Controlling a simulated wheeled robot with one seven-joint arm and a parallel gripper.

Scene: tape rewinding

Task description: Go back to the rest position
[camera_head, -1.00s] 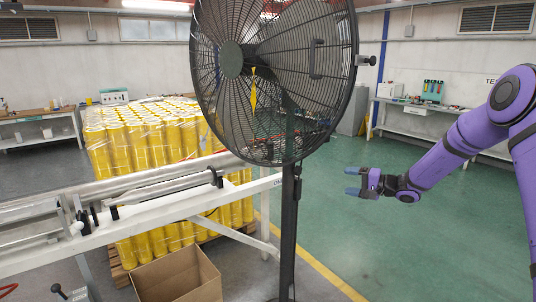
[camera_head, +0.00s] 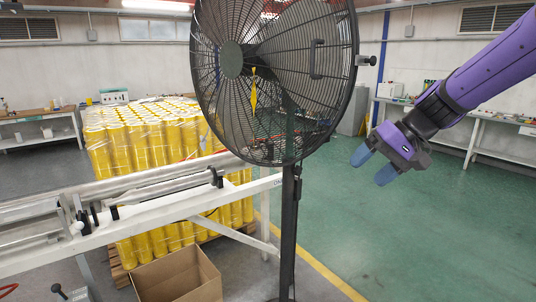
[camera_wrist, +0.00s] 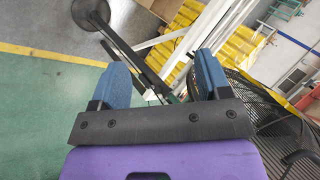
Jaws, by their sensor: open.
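My gripper (camera_head: 374,166) is at the right in the head view, on the end of my purple arm. Its two blue fingers are apart with nothing between them. It points down and to the left, in the air to the right of the fan stand. In the wrist view the open gripper (camera_wrist: 165,82) shows its two blue fingers spread, with the fan's black pole and base seen beyond them.
A large black fan (camera_head: 275,75) on a pole stands left of my gripper. Green floor (camera_head: 400,240) is clear below my gripper.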

